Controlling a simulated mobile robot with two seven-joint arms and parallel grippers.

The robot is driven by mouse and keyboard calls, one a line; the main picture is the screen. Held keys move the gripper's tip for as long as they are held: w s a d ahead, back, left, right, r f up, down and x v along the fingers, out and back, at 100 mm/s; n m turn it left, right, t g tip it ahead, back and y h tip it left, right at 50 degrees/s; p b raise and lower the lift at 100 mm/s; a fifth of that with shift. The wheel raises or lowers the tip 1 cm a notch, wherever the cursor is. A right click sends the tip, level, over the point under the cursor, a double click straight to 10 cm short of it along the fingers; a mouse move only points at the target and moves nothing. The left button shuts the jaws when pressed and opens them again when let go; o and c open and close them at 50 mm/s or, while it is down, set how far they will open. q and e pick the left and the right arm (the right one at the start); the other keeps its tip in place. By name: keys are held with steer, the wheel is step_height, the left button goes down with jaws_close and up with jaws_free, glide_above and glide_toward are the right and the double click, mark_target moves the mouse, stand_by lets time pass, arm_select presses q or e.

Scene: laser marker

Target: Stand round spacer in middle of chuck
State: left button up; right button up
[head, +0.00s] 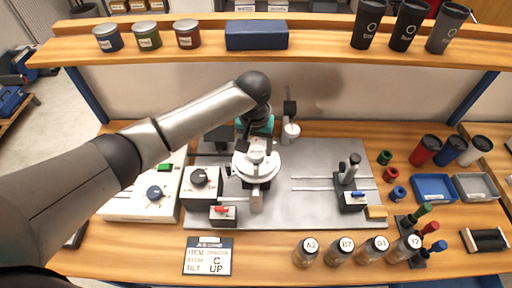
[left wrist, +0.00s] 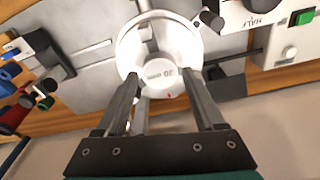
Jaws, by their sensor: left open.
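The chuck (head: 270,169) is a white round disc on the grey machine plate; it fills the upper middle of the left wrist view (left wrist: 133,42). The round spacer (head: 256,156), a short pale cylinder with printing on its top, stands upright on the chuck, near its middle in the head view. It also shows in the left wrist view (left wrist: 160,82), where it looks off toward the gripper side of the disc. My left gripper (head: 257,144) is open above the chuck, its two fingers (left wrist: 160,75) on either side of the spacer; contact cannot be told. My right gripper is out of view.
A dial box (head: 201,182) stands left of the chuck, and a post with a clamp (head: 350,175) stands right. Labelled jars (head: 340,252) line the front right. Blue (head: 433,187) and grey trays lie far right. A shelf (head: 320,50) runs above the bench.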

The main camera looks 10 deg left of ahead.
mark_target(255, 157)
arm_select(q)
step_height(255, 157, up, 11)
steer(key=s+p, duration=0.1)
steer(key=shift+s, duration=0.2)
